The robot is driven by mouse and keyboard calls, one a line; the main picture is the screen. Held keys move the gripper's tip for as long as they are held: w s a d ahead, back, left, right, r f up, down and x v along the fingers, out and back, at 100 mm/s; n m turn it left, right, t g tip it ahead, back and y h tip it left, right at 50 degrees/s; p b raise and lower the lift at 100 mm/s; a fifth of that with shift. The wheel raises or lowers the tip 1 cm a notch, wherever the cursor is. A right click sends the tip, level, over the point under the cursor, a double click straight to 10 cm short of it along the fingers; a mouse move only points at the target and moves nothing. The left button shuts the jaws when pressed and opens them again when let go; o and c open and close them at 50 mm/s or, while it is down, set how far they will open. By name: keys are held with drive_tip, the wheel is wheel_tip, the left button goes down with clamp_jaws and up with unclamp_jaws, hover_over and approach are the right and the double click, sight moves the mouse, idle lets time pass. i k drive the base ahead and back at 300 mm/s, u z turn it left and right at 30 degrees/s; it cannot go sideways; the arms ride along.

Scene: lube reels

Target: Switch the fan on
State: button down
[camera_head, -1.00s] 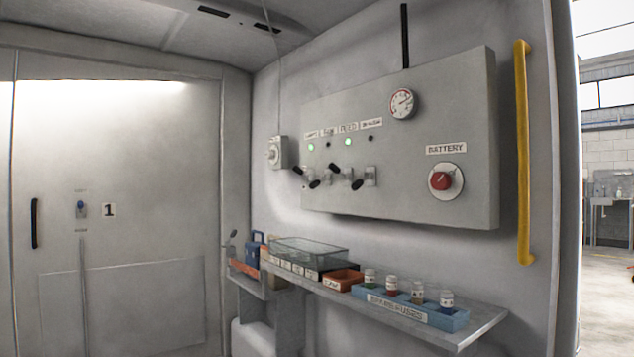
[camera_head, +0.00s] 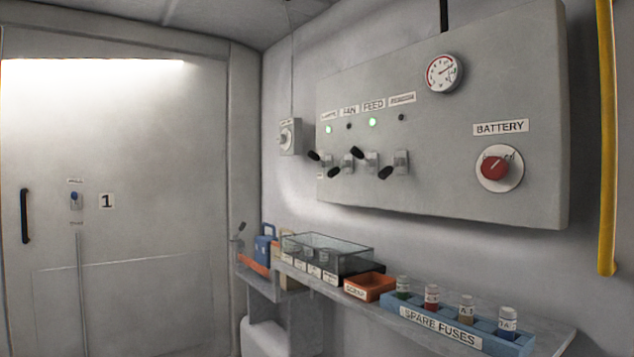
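The grey control panel (camera_head: 450,100) is on the right wall, with a FAN label (camera_head: 349,110) second from the left in its label row. The small lamp (camera_head: 349,126) under FAN is dark. Several black-knobbed levers stand in a row below the lamps. The second lever from the left, in line with FAN, has its knob (camera_head: 334,172) tilted down. The first knob (camera_head: 314,156) and the third knob (camera_head: 357,152) point up; the fourth knob (camera_head: 385,172) points down. My gripper is not in view.
Lamps over the first (camera_head: 328,129) and third levers (camera_head: 373,121) glow green. A red BATTERY knob (camera_head: 495,167) and a gauge (camera_head: 444,72) share the panel. Below juts a shelf (camera_head: 555,340) with a glass-sided box (camera_head: 330,255), orange bin (camera_head: 370,286) and blue fuse rack (camera_head: 440,325). A yellow rail (camera_head: 607,150) stands right.

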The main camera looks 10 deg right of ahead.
sight(335, 169)
drive_tip(key=u, duration=0.65)
drive_tip(key=i, duration=0.9)
drive_tip(key=u, duration=0.8)
